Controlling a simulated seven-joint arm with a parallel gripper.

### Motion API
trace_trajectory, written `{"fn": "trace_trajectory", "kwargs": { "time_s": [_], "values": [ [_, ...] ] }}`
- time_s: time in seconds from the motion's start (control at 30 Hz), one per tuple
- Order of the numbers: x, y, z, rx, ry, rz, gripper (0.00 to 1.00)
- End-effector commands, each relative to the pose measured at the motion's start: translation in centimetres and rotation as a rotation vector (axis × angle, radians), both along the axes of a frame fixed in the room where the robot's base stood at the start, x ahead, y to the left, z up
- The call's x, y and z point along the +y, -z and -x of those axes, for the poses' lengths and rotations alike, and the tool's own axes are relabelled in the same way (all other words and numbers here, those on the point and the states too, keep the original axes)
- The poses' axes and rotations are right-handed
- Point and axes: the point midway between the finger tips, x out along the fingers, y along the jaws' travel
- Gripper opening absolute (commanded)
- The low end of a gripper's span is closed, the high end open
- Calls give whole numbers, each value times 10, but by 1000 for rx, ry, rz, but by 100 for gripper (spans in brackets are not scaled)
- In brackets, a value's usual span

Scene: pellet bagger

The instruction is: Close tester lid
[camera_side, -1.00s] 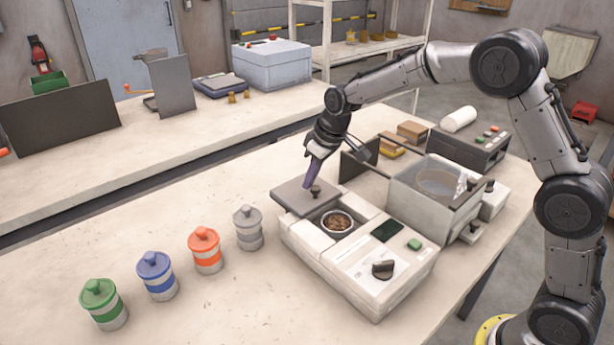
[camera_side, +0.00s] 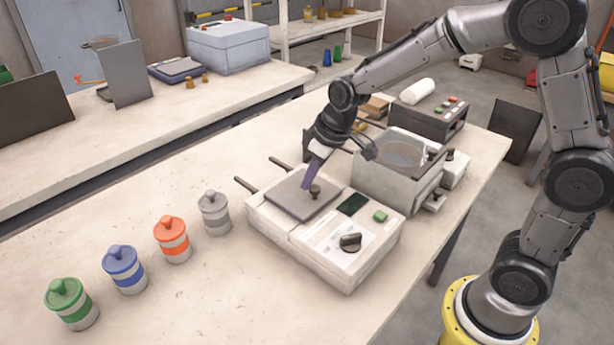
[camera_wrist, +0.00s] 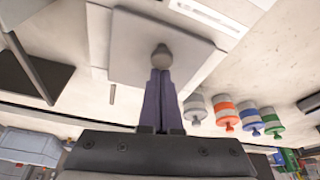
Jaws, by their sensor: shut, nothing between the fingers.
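The tester (camera_side: 335,262) is a white box on the bench with a dark screen, a green button and a black knob. Its flat grey lid (camera_side: 290,203) lies over the well on top, hiding the well and whatever is in it. Two dark rails stick out from the tester's far left side. A small dark knob (camera_side: 315,191) stands on the lid; it also shows in the wrist view (camera_wrist: 161,57). My gripper (camera_side: 306,186) is shut and empty, its purple fingertips low beside the lid knob, seemingly touching it. The wrist view shows the fingers (camera_wrist: 160,74) together against the knob.
Canisters with grey (camera_side: 214,213), orange (camera_side: 172,239), blue (camera_side: 124,269) and green (camera_side: 71,303) bands stand left of the tester. An open-topped box machine (camera_side: 395,187) stands close behind it on the right. The bench front is clear.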

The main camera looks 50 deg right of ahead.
Motion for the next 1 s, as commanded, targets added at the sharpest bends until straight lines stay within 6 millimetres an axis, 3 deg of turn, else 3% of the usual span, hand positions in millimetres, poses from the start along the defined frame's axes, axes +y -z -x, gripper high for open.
{"fn": "trace_trajectory", "kwargs": {
  "time_s": [0.2,0.47,0.8,1.0],
  "values": [
    [1,4,-2,18,-1,1,0],
    [11,2,-41,5,-1,1,0],
    [5,-61,-19,-3,0,0,0],
    [3,-86,-10,-1,0,1,0]
  ]
}}
